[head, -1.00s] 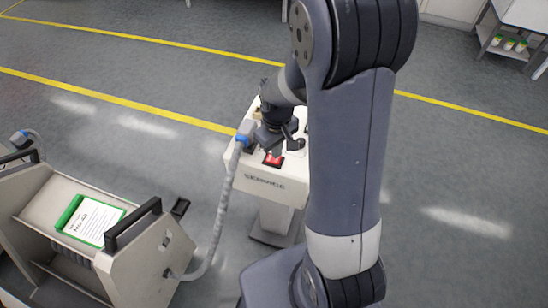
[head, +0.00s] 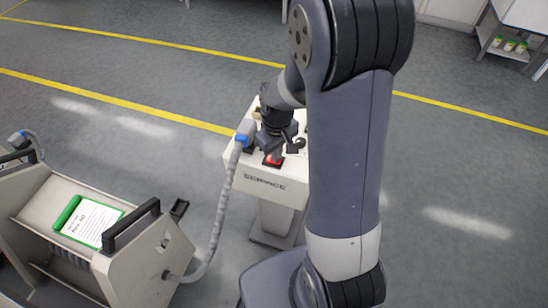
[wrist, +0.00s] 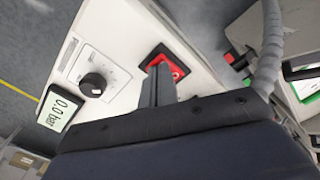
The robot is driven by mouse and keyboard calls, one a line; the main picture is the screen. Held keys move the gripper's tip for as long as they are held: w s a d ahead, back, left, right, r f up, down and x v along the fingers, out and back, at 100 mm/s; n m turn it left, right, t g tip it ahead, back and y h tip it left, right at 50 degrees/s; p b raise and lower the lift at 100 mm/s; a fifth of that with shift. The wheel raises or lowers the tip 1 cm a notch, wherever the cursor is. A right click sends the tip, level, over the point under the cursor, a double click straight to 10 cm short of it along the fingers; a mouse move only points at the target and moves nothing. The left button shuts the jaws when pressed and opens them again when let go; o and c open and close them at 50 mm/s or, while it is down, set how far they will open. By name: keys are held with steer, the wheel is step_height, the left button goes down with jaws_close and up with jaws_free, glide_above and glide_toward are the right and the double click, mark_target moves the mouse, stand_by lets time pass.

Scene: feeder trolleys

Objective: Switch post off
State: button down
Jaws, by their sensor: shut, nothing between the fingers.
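The service post (head: 262,186) is a white box on a pedestal, with "SERVICE" on its front. Its red rocker switch (head: 272,160) sits in a black frame near the front edge of the top. The switch also shows in the wrist view (wrist: 176,70), partly hidden by my fingers. My gripper (head: 271,151) is shut and empty, its tips pointing down at the switch. In the wrist view the tips (wrist: 160,72) overlap the switch; I cannot tell whether they touch it, or its rocker position. A display (wrist: 60,107) reads 0.0 bar beside a black knob (wrist: 93,85).
A grey hose (head: 223,195) with a blue collar runs from the post's left side to a trolley (head: 150,260). The trolley has black handles and a green-edged card (head: 90,221). Open floor with yellow lines lies behind the post.

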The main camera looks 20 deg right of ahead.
steer(key=shift+f, duration=0.2)
steer(key=shift+r, duration=0.1)
steer(key=shift+r+p, duration=2.7)
steer(key=shift+r, duration=0.8)
steer(key=shift+f, duration=0.15)
step_height(320, 180, down, 7)
steer(key=b, duration=0.5)
steer(key=shift+b, duration=0.35)
steer(key=shift+r, duration=0.2)
